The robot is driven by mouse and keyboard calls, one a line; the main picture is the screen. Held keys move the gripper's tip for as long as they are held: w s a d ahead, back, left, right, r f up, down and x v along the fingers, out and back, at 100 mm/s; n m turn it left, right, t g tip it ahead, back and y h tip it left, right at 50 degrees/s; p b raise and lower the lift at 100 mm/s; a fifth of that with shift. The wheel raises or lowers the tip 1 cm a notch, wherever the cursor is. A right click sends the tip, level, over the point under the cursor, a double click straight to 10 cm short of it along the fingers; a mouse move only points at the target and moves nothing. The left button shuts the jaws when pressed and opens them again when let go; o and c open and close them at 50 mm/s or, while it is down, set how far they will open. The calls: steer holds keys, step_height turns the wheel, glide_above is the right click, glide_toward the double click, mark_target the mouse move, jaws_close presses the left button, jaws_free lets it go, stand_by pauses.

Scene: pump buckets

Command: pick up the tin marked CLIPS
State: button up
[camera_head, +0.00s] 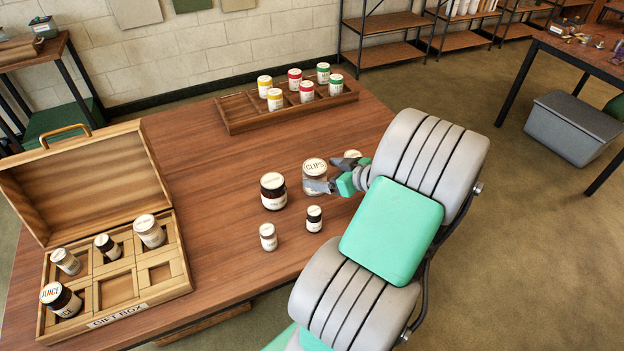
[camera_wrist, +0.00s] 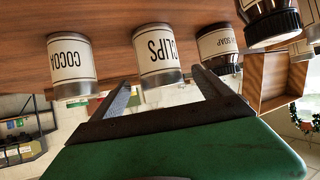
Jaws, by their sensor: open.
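The tin marked CLIPS (camera_head: 314,166) is a pale jar with a white lid, upright on the wooden table. In the wrist view, which is upside down, the CLIPS tin (camera_wrist: 157,50) stands just ahead of my fingers, lined up with the gap between them. My gripper (camera_head: 333,175) is open and empty, reaching in from the right with one finger overlapping the tin's lower part. Its two fingers also show in the wrist view (camera_wrist: 163,80). I cannot tell whether either finger touches the tin.
A COCOA jar (camera_wrist: 71,62) stands beside the tin, mostly hidden behind my gripper in the head view. A dark jar (camera_head: 272,192) and two small jars (camera_head: 268,237) (camera_head: 314,219) stand close by. A gift box (camera_head: 120,310) and a rack (camera_head: 240,119) hold other jars.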

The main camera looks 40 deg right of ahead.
steer(key=p+x, duration=0.1)
steer(key=x, duration=0.6)
steer(key=shift+w+a, duration=0.15)
steer(key=c, duration=1.7)
